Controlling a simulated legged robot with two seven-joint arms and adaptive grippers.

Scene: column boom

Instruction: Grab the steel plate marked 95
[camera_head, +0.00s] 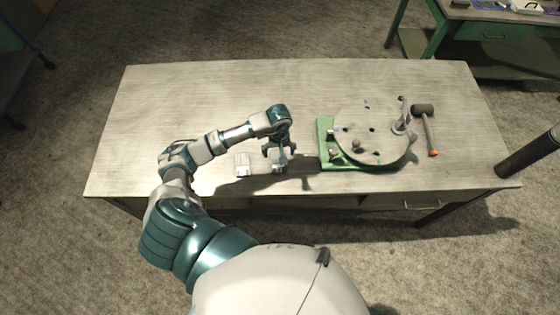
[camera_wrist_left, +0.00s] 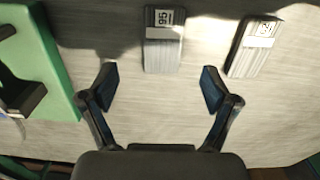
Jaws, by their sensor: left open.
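The steel plate marked 95 (camera_wrist_left: 163,40) lies flat on the table in the left wrist view, top centre, with its white label readable. In the head view this plate (camera_head: 279,169) is partly hidden beneath my left gripper. My left gripper (camera_wrist_left: 160,88) is open and empty; its two fingers are spread either side of the plate's line, short of it in the picture. In the head view the gripper (camera_head: 279,153) hangs over the table near the plate. A second labelled plate (camera_wrist_left: 254,48) lies to the right in the wrist view; in the head view this plate (camera_head: 242,165) is left of the gripper.
A green fixture (camera_head: 325,160) with a round metal disc (camera_head: 365,125) stands right of the gripper. A mallet (camera_head: 428,130) lies beyond it. The wooden table (camera_head: 190,100) is clear at the back and left. Another green bench (camera_head: 465,45) stands at the upper right.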

